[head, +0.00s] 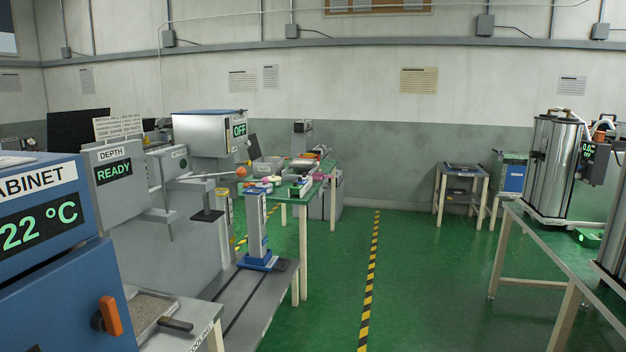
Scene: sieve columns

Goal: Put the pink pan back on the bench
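No pan is clearly made out in the head view. A small pink patch (319,177) shows at the right edge of the far green-topped bench (285,193), among small items. It is too small to tell whether it is the pan. Neither of my grippers is in view, so whether they hold anything does not show.
A blue cabinet (60,300) reading 22 °C stands close at left, beside a grey pan (150,308) of granular material. The machine marked READY (125,200) is behind it. A table with steel columns (556,165) is at right. Green floor (420,280) lies open between.

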